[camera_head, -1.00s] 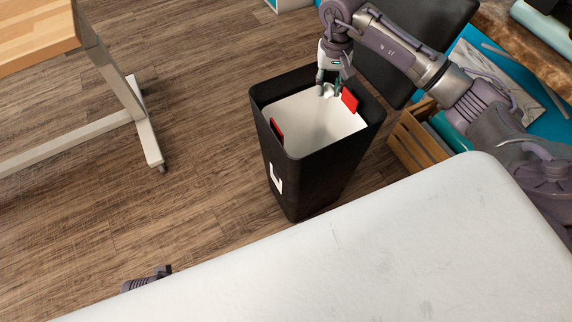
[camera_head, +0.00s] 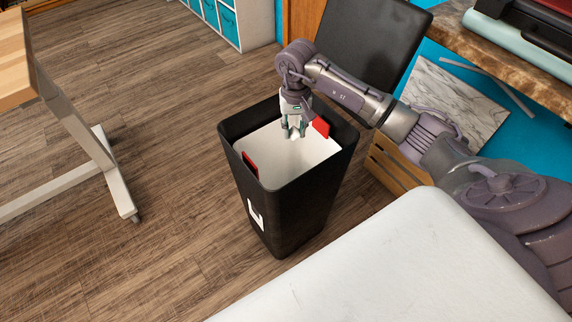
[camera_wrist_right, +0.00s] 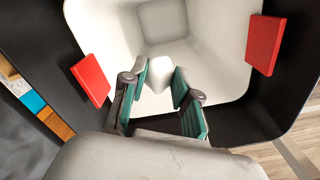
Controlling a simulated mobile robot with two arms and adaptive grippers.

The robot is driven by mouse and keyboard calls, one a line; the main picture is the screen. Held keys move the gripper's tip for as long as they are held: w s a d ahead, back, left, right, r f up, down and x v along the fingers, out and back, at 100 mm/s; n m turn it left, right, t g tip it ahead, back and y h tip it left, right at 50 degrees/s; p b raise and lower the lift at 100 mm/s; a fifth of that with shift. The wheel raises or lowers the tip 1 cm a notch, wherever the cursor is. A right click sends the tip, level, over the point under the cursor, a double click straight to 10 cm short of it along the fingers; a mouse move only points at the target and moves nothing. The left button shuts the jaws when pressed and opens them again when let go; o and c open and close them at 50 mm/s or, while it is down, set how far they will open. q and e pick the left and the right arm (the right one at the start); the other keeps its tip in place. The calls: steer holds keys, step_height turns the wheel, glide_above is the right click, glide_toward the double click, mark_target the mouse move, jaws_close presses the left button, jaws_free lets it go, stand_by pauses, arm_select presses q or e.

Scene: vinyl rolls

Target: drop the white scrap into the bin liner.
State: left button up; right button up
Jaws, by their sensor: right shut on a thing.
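The black bin (camera_head: 290,212) stands on the floor with a white bin liner (camera_head: 272,160) inside it. Red clips sit at the rim, one on the left (camera_head: 251,164) and one on the right (camera_head: 320,128). My right gripper (camera_head: 293,132) points down into the bin mouth, near the back right of the rim. In the right wrist view my gripper (camera_wrist_right: 160,80) is shut on the white scrap (camera_wrist_right: 159,75), which shows pale between the teal fingertips. The liner's inside (camera_wrist_right: 215,50) lies below it. The scrap is hard to tell from the liner in the head view. My left gripper is out of view.
A wood-topped table (camera_head: 12,60) with a metal leg stands at left. Behind the bin are a dark panel (camera_head: 365,45), a wooden crate (camera_head: 392,170) and a marbled sheet (camera_head: 455,105). A shelf with teal bins (camera_head: 228,25) is at the back. Floor left of the bin is clear.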

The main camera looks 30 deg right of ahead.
steer(key=shift+f, duration=0.45)
steer(key=o, duration=0.8)
steer(key=shift+r, duration=0.1)
step_height(320, 180, up, 12)
stand_by(0.4)
